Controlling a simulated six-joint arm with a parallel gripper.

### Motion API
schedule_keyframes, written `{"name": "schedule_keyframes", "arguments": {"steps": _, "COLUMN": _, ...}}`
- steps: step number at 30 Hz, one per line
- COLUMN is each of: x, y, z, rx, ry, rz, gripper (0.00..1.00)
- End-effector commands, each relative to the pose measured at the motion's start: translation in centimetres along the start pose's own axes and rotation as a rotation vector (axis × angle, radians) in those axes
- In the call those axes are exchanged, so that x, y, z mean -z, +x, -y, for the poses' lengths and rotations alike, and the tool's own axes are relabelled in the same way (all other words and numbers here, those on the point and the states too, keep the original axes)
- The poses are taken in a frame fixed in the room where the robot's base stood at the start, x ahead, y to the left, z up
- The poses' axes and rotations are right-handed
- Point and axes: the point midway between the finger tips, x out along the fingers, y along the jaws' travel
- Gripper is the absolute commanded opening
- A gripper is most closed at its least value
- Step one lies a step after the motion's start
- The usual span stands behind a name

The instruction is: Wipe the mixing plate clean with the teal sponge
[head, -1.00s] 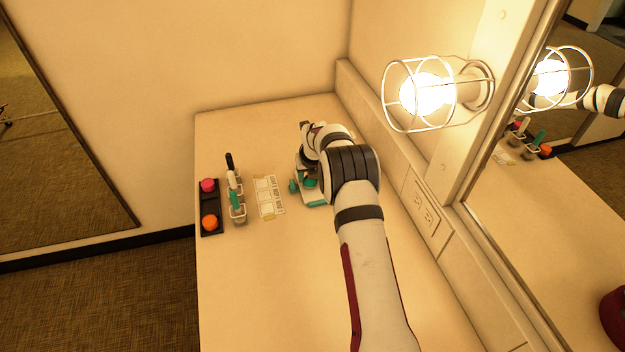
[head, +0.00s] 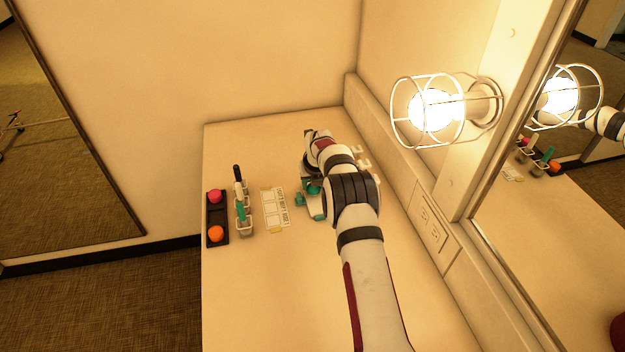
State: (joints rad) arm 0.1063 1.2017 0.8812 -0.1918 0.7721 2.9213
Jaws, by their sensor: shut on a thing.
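My gripper (head: 311,183) is low over the table, right of the white card, and largely hidden by my own wrist and arm. Teal shows at the gripper, where it is shut on the teal sponge (head: 314,189). More teal pieces show close beside it, and I cannot tell them apart clearly. The mixing plate is not clearly visible; a pale teal-edged patch lies under the gripper. Whether the sponge touches the plate cannot be told.
A white card with squares (head: 275,208) lies left of the gripper. Left of it are small cups with upright tools (head: 242,212) and a black tray (head: 217,213) with pink and orange balls. Pale knobs (head: 363,164) stand right of my wrist. A caged lamp (head: 430,110) and mirror flank the right.

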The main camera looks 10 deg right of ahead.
Motion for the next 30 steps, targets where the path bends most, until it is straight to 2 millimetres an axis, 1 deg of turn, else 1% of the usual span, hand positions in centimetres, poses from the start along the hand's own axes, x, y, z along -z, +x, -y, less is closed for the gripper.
{"name": "schedule_keyframes", "arguments": {"steps": 7, "x": 1.1, "y": -0.5, "z": 0.1, "rx": -0.001, "ry": 0.002, "rz": -0.001, "gripper": 0.03}}
{"name": "schedule_keyframes", "arguments": {"steps": 12, "x": 2.6, "y": -1.0, "z": 0.3, "rx": 0.000, "ry": 0.002, "rz": -0.001, "gripper": 0.03}}
{"name": "schedule_keyframes", "arguments": {"steps": 20, "x": 3.8, "y": -1.5, "z": 0.4, "rx": 0.000, "ry": 0.002, "rz": -0.001, "gripper": 0.03}}
{"name": "schedule_keyframes", "arguments": {"steps": 25, "x": 5.3, "y": -2.1, "z": 0.6, "rx": 0.000, "ry": 0.002, "rz": -0.002, "gripper": 0.03}}
{"name": "schedule_keyframes", "arguments": {"steps": 30, "x": 5.8, "y": -2.4, "z": 0.6, "rx": 0.000, "ry": 0.001, "rz": -0.001, "gripper": 0.03}}
